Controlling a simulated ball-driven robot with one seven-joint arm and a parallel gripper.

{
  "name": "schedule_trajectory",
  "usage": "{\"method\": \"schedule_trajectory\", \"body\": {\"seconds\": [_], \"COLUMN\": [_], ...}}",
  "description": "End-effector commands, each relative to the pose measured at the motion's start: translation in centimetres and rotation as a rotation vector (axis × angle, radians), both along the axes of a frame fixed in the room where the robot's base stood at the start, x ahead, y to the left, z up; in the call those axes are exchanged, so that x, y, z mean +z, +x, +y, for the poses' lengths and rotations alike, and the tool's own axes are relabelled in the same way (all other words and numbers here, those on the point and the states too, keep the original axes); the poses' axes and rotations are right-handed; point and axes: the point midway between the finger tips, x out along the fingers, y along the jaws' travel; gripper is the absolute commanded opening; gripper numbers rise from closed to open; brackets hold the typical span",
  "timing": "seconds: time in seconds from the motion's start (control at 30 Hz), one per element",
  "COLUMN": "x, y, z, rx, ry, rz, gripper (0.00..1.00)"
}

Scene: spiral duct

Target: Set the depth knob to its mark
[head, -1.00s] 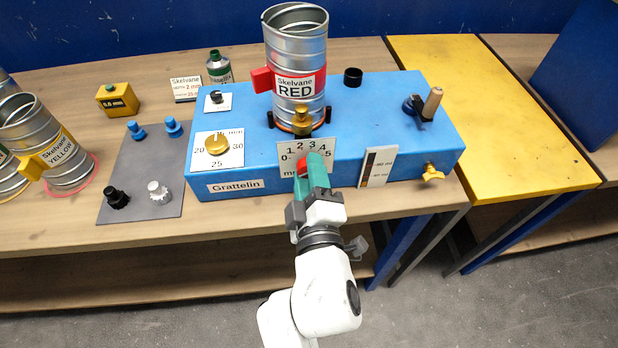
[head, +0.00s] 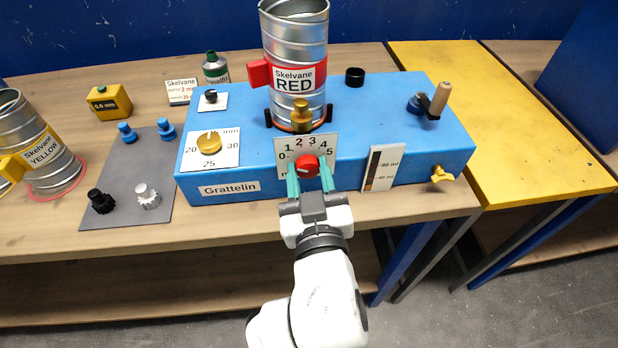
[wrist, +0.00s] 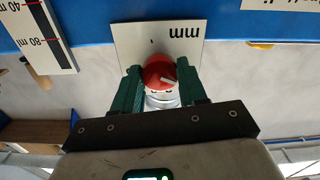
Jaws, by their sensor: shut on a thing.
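The red knob (head: 306,166) sits on a white 0-to-5 mm scale plate (head: 321,143) on the front of the blue machine. My gripper (head: 309,184) is shut on it, one green finger on each side. In the wrist view the red knob (wrist: 159,72) sits between the fingers (wrist: 160,90), and the scale plate (wrist: 150,42) appears upside down. A pale pointer line shows on the knob; in the head view it seems to lie toward the left, low-number side. The exact reading is too small to tell. A note card (head: 181,91) stands behind; its small print is hard to read.
The blue machine (head: 240,180) carries the RED duct (head: 296,50), a brass dial (head: 209,142), a crank (head: 434,102) and a yellow tap (head: 443,174). A grey mat (head: 130,160) with several knobs and gears lies left, beside the YELLOW duct (head: 40,150). The yellow table (head: 500,120) is bare.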

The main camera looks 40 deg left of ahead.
Motion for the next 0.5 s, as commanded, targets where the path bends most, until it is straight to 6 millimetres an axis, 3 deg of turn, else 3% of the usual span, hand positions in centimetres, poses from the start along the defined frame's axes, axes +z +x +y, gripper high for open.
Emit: {"method": "schedule_trajectory", "body": {"seconds": [0.5], "x": [-0.53], "y": [0.01], "z": [-0.03], "rx": [-0.002], "ry": [0.310], "rz": [0.375], "gripper": [0.11]}}
